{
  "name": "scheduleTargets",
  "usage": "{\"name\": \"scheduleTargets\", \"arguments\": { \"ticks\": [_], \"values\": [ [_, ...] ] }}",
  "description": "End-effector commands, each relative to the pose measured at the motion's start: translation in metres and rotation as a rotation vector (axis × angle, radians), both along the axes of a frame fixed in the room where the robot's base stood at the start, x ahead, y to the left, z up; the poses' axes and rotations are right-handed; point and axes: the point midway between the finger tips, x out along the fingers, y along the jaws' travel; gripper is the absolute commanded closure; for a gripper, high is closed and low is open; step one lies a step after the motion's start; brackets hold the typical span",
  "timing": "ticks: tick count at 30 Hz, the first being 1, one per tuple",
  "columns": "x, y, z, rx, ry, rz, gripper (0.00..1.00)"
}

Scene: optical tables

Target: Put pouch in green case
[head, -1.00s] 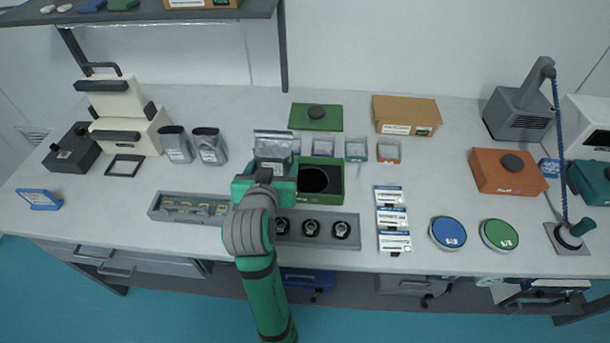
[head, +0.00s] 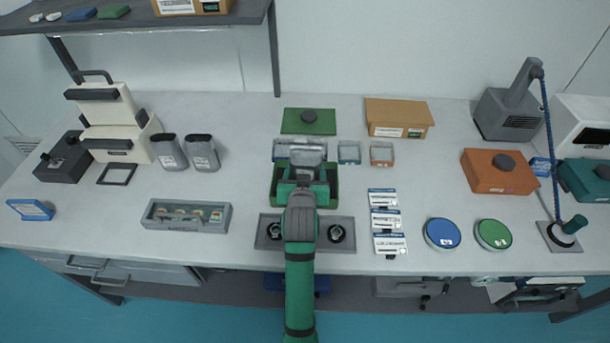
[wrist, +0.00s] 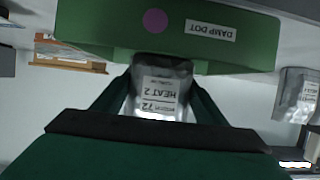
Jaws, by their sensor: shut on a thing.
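The silver pouch (head: 308,152) is held upright in my gripper (head: 305,172). In the wrist view the pouch (wrist: 160,92) sits between the fingers, with a white label reading HEAT 2 upside down. The open green case (head: 275,190) is directly below or behind my gripper, which hides most of its inside. I cannot tell whether the pouch's lower end is inside the case. A green lid (head: 308,121) with a dark knob lies behind the case. The wrist view shows a green panel (wrist: 215,40) labelled DAMP DOT with a purple dot, beyond the pouch.
Two other silver pouches (head: 202,153) stand to the left. A grey tray (head: 345,222) with round dark items lies in front, partly hidden by my arm. A cardboard box (head: 398,118) stands behind right.

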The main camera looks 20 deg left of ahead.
Motion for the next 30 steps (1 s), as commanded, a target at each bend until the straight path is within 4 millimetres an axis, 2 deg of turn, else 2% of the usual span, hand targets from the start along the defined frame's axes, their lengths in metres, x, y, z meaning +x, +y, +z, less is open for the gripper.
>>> {"name": "scheduleTargets", "arguments": {
  "ticks": [4,16,17,19,30],
  "values": [
    [0.000,0.000,-0.015,0.000,0.000,0.001,0.64],
    [-0.001,0.001,-0.019,0.000,-0.001,0.001,0.64],
    [-0.001,0.001,-0.020,-0.001,0.000,0.001,0.32],
    [-0.001,0.001,-0.020,-0.001,0.000,0.001,0.16],
    [0.000,0.001,-0.016,0.000,-0.002,0.001,0.16]
  ]
}}
